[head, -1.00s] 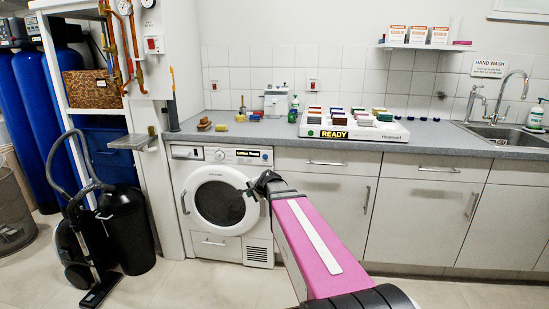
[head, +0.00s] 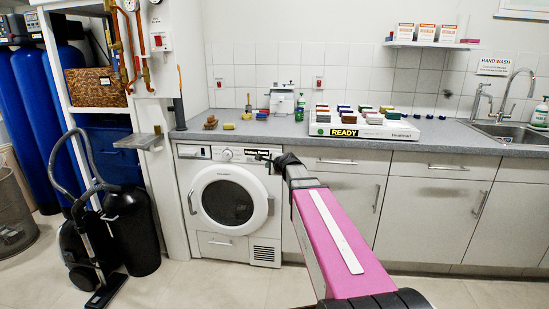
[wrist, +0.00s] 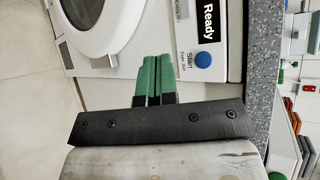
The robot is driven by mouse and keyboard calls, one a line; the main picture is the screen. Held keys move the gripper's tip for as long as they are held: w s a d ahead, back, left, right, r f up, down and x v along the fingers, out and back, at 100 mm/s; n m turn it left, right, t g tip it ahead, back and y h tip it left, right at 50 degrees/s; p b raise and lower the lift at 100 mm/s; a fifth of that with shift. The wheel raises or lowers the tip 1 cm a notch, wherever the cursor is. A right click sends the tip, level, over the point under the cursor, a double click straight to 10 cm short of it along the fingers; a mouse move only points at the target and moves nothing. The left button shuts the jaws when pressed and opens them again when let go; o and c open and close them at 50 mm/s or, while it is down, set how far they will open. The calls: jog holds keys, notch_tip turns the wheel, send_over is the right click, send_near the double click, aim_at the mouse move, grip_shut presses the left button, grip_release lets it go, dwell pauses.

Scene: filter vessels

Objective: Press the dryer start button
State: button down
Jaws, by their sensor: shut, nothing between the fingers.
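The dryer (head: 250,225) is a white front-loading machine under the counter, with a round dark-glass door. In the wrist view its panel appears turned sideways, with a black "Ready" display (wrist: 211,20) and a round blue start button (wrist: 203,60) labelled "Start". My gripper (wrist: 153,70) has green fingers shut together, with nothing between them. In the wrist view the fingertips lie to the left of the button, apart from it, toward the door. In the head view my gripper (head: 262,157) is in front of the panel's right end and hides the button.
The grey counter (head: 270,130) overhangs the dryer, with a white tray of coloured blocks (head: 362,128) on it. White cabinets (head: 335,200) adjoin at right. The floor in front is clear.

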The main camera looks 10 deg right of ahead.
jog(key=w+d, duration=0.2)
jog(key=w, duration=0.6)
jog(key=shift+d, duration=0.3)
jog(key=shift+w, duration=0.25)
dwell(1.6)
jog(key=shift+w+d, duration=0.15)
jog(key=shift+w, duration=0.1)
